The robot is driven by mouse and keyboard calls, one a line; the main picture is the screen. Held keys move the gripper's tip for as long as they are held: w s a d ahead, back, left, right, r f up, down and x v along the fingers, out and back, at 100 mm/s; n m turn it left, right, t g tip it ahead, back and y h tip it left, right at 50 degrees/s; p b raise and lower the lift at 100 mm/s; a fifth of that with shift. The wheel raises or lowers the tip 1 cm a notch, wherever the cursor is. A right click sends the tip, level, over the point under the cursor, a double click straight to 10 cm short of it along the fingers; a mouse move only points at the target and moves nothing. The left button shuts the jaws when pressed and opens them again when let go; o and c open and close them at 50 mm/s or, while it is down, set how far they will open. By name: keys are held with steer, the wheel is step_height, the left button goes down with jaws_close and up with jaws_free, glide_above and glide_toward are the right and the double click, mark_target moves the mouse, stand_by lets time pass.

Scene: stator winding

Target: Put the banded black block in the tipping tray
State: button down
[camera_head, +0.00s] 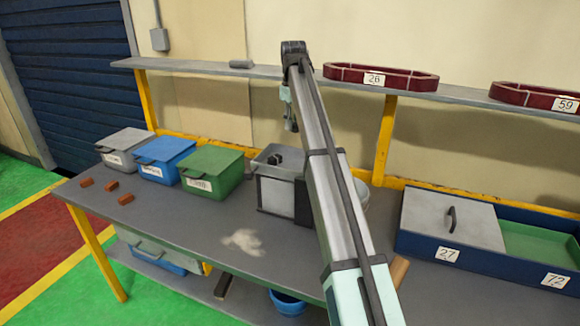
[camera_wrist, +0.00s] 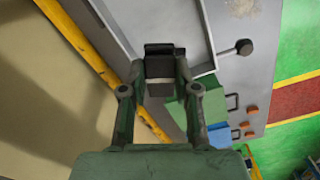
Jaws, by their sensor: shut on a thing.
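My gripper (camera_wrist: 162,78) is shut on the banded black block (camera_wrist: 165,66), which shows dark with a paler grey band between the fingertips. In the head view my gripper (camera_head: 290,122) hangs below the arm's far end, above the tipping tray (camera_head: 262,154). My arm hides part of the tray's right side in the head view.
Lidded grey (camera_head: 124,141), blue (camera_head: 166,152) and green (camera_head: 213,165) bins stand left of the tray. Several small brown blocks (camera_head: 126,199) lie at the left. A shelf (camera_head: 200,68) runs behind. A blue divided case (camera_head: 420,240) sits at the right.

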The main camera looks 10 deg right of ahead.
mark_target(293, 167)
step_height(293, 167, down, 14)
steer(key=p, duration=0.3)
steer(key=shift+p, duration=0.35)
steer(key=shift+f, duration=0.15)
steer(key=c, duration=0.9)
jaws_free()
steer(key=shift+o, duration=0.2)
step_height(293, 167, up, 12)
steer(key=b, duration=0.2)
steer(key=shift+b, duration=0.35)
